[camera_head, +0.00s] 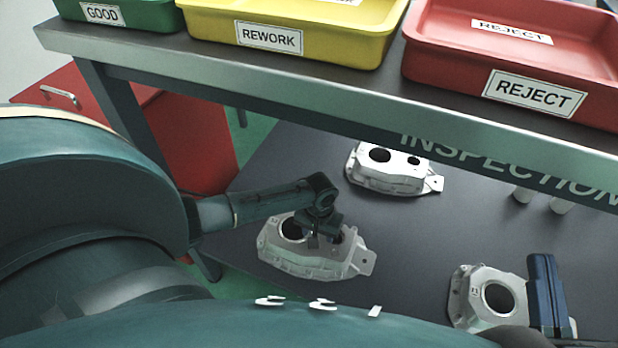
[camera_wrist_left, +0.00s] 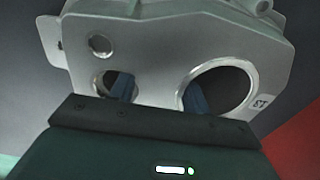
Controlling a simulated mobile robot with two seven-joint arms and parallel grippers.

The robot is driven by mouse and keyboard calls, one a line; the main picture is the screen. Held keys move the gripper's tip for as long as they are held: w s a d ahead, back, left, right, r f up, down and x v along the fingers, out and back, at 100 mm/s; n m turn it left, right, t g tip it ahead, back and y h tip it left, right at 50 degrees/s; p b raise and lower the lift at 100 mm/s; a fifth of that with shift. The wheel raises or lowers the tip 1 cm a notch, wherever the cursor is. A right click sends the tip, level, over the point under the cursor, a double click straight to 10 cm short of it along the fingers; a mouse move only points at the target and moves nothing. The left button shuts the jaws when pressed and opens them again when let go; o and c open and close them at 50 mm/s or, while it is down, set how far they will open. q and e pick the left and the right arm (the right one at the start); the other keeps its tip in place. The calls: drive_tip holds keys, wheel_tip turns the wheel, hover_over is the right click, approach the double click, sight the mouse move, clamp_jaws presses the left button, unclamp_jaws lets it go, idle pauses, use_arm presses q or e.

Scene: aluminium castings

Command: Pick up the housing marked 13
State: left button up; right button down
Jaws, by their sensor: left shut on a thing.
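A grey cast housing (camera_head: 300,262) with two round openings is at the middle of the dark table. My left gripper (camera_head: 322,235) is over it and shut on it. In the left wrist view the same housing (camera_wrist_left: 150,72) fills the top, with one blue finger in each of two openings. Another housing (camera_head: 460,303) at lower right has a small mark, perhaps 13. My right gripper (camera_head: 545,295) is beside it; its blue fingers overlap in view.
A third, paler housing (camera_head: 385,180) lies farther back on the table (camera_head: 400,270). A shelf edge (camera_head: 300,95) overhangs the back, carrying the green GOOD (camera_head: 150,18), yellow REWORK (camera_head: 340,45) and red REJECT (camera_head: 450,75) trays. A red cabinet (camera_head: 190,145) stands at left.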

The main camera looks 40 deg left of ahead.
use_arm(q)
clamp_jaws()
